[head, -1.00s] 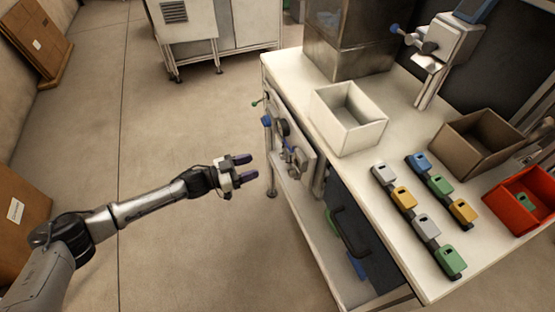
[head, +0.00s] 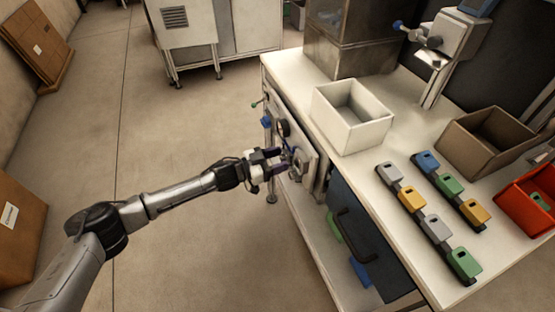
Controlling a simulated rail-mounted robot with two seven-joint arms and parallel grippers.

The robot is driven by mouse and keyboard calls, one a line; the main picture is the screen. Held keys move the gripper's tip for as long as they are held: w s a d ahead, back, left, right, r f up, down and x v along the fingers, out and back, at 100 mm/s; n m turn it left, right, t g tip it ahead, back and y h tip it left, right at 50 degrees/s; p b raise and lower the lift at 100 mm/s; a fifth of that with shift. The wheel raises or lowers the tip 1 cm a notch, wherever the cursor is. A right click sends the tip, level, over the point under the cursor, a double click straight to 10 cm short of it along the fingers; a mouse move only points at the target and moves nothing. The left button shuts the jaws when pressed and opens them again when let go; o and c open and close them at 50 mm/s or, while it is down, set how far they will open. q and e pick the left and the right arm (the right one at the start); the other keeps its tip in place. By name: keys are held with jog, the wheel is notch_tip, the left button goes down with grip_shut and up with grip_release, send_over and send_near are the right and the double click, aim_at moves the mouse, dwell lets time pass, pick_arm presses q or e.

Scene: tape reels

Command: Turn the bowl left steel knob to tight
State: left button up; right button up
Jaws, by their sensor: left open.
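A pale panel (head: 308,150) is fixed to the side of the workbench, facing left. A grey steel fitting (head: 299,160), which looks like the steel knob, sticks out low on it. The bowl cannot be clearly made out, and how tight the knob is cannot be told. My left gripper (head: 282,160) is open, with its dark fingers pointing at the steel fitting. The fingertips are right at it and partly hide it; whether they touch it I cannot tell. My right gripper is not in view.
A dark round knob (head: 283,128) and a blue knob (head: 266,121) sit near the left gripper on the bench side. The worktop (head: 375,175) holds a white bin (head: 352,132), a brown bin (head: 450,147) and a red bin (head: 512,206).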

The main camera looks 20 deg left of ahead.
pick_arm(q)
jog(key=shift+c, duration=0.3)
jog(key=c, duration=0.9)
jog(key=shift+m+p, duration=2.05)
jog(key=shift+m, duration=4.95)
jog(key=o, duration=1)
jog(key=shift+c, duration=0.2)
jog(key=shift+a, duration=0.1)
